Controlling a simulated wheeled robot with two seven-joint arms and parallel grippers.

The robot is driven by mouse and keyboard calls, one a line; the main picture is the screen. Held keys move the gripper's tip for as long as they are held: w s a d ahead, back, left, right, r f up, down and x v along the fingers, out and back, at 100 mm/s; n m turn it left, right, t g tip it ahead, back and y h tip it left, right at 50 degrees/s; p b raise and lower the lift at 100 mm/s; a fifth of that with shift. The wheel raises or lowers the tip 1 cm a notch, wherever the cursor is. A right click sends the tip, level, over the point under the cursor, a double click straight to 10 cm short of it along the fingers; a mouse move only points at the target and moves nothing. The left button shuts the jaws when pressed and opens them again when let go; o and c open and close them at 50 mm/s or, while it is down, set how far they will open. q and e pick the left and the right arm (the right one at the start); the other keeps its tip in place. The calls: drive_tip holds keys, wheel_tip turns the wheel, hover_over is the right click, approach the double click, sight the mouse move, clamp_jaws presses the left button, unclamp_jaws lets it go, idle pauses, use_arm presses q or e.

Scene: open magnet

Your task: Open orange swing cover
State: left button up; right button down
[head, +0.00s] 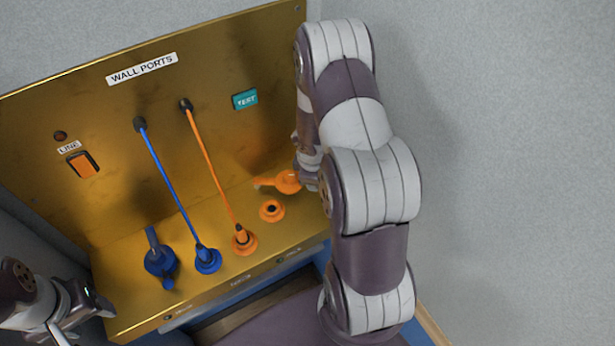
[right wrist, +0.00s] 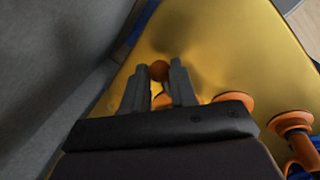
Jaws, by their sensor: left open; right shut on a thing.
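The orange swing cover (head: 287,182) is on the gold ledge, on the far side of an orange port (head: 271,210) whose dark hole is bare. A tab on the cover points left. My right gripper (head: 303,178) is at the cover's right side, partly hidden by its own arm. In the right wrist view, its two fingers (right wrist: 160,88) are shut on a round orange knob (right wrist: 159,70) of the cover. My left gripper (head: 92,300) is open and empty at the lower left, off the ledge's left end.
A blue swing cover (head: 159,262) stands at the ledge's left. A blue plug (head: 207,258) and an orange plug (head: 243,240) sit in ports, with cords up to the gold back panel (head: 90,115). The panel bears an orange switch (head: 83,165) and a teal TEST button (head: 245,99).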

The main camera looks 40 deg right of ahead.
drive_tip(key=shift+w+d, duration=0.1)
drive_tip(key=shift+w, duration=0.05)
idle(0.3)
drive_tip(key=c, duration=0.9)
unclamp_jaws()
drive_tip(key=shift+r, duration=0.1)
drive_tip(key=r+p, duration=0.1)
drive_tip(key=r, duration=0.3)
drive_tip(key=s+a+r+p, duration=0.1)
drive_tip(key=r+p, duration=0.1)
drive_tip(key=r, duration=0.2)
drive_tip(key=a+r+p, duration=0.1)
drive_tip(key=r+p, duration=0.1)
drive_tip(key=r, duration=0.2)
drive_tip(key=shift+s+r, duration=0.15)
drive_tip(key=shift+s, duration=0.15)
